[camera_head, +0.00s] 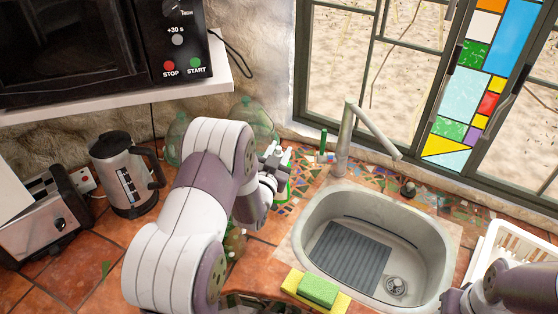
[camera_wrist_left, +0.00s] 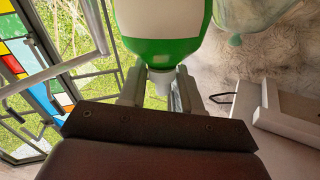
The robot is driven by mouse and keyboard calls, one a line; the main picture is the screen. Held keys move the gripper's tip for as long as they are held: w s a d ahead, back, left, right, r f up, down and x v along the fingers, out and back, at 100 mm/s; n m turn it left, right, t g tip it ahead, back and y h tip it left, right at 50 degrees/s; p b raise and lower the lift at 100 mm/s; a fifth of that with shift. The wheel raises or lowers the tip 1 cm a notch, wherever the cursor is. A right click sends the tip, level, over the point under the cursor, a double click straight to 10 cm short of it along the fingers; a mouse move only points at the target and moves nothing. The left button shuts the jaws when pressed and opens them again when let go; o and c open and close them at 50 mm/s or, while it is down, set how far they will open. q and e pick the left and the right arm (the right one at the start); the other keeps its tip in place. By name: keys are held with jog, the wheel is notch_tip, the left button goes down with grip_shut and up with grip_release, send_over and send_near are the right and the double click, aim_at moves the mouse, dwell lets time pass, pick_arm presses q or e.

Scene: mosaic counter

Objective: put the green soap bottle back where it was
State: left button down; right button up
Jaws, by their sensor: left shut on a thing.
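The green soap bottle (camera_wrist_left: 158,48) fills the top middle of the left wrist view, green with a white band. It appears neck-down in that picture, with its pale neck between the two fingers. My left gripper (camera_wrist_left: 160,88) is shut on that neck. In the head view my left gripper (camera_head: 275,160) is over the counter left of the sink, near the wall. There the bottle is mostly hidden by the gripper, with only a green edge (camera_head: 284,189) showing. My right arm (camera_head: 510,288) shows at the lower right; its gripper is out of view.
The tap (camera_head: 346,140) and sink (camera_head: 437,228) are right of the left gripper. A slim green item (camera_head: 322,146) stands beside the tap. Large clear green bottles (camera_head: 255,119) stand behind my arm. A kettle (camera_head: 124,180), toaster (camera_head: 40,222) and sponge (camera_head: 318,290) are nearby.

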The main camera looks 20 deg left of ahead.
pick_arm(q)
notch_tip(320, 180, down, 3)
jog(key=shift+d+r+p, duration=0.1)
jog(key=shift+r+p, duration=0.1)
jog(key=shift+p, duration=0.1)
jog(key=shift+w+f, duration=0.1)
jog(key=shift+f, duration=0.35)
jog(key=shift+f, duration=0.1)
jog(key=c, duration=0.8)
grip_release()
